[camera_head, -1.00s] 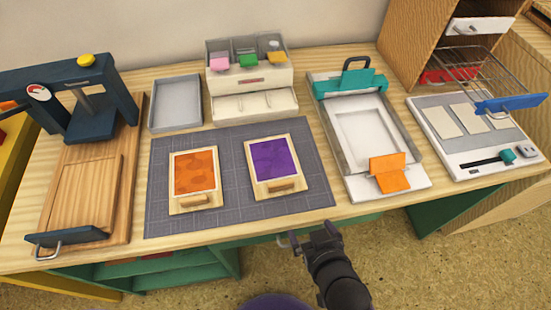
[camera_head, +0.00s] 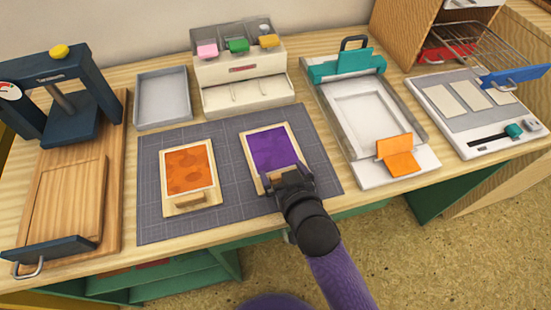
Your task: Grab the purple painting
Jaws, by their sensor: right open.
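The purple painting (camera_head: 268,149) is a purple panel in a pale wooden frame. It lies on the grey gridded mat (camera_head: 230,206) in the middle of the table. My right gripper (camera_head: 286,180) is open over the near edge of the purple painting, where its wooden handle was seen. The gripper hides that handle, and I cannot tell whether the fingers touch it. My left gripper is not in view.
An orange painting (camera_head: 189,170) lies on the mat to the left. A wooden press (camera_head: 62,200) stands at the far left. A grey tray (camera_head: 163,99) and white drawer box (camera_head: 243,86) are behind. A teal-clamped white frame (camera_head: 370,132) stands right.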

